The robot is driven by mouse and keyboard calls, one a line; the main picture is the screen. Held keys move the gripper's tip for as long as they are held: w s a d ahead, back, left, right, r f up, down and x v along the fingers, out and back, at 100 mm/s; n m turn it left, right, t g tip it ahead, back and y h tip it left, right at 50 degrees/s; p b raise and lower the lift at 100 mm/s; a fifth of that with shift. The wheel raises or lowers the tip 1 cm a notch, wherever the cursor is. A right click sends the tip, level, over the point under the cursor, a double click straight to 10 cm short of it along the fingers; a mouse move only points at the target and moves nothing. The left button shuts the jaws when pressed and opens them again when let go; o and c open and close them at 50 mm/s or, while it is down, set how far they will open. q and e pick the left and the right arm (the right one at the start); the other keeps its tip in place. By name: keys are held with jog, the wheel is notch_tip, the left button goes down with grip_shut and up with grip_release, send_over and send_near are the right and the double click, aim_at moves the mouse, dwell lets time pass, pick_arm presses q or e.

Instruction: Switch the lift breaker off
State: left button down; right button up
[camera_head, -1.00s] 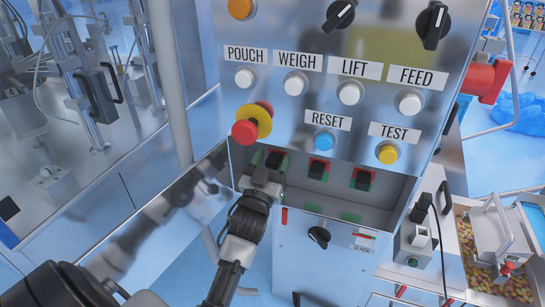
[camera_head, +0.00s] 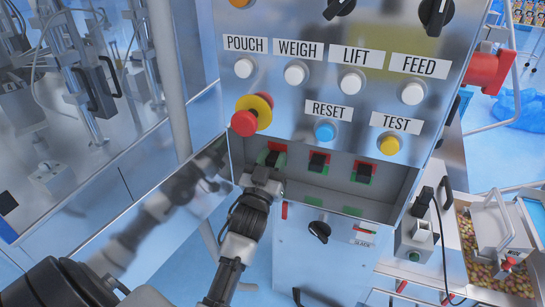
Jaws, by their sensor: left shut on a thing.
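Under the grey control panel (camera_head: 300,110) is a recess with a row of three breakers. Each has a black toggle on a red and green plate. The left breaker (camera_head: 273,157) is partly hidden by my left gripper (camera_head: 264,174), which is shut on its toggle from below. Red shows above that toggle and green beside it. The middle breaker (camera_head: 319,161) and the right breaker (camera_head: 363,172) are untouched by my gripper. I see no readable name on the breakers. A LIFT label (camera_head: 363,58) sits over a white button on the panel. My right gripper is not in view.
A red and yellow stop knob (camera_head: 246,119) juts out just above and left of my gripper. The recess side walls are close by. A black rotary knob (camera_head: 320,231) sits on the cabinet below. A bin of snacks (camera_head: 466,262) stands at right.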

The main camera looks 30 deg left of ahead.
pick_arm(q)
notch_tip(320, 180, down, 2)
jog(key=shift+f+b, duration=0.25)
jog(key=shift+b, duration=0.15)
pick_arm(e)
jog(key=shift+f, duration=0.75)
pick_arm(q)
jog(key=c, duration=0.8)
grip_release()
jog(key=shift+o, duration=0.2)
jog(key=shift+r, duration=0.1)
jog(key=b+v, duration=0.2)
jog(key=v, duration=0.9)
jog(key=shift+b, duration=0.3)
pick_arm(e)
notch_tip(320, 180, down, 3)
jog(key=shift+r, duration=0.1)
pick_arm(q)
jog(key=shift+w+d, duration=0.1)
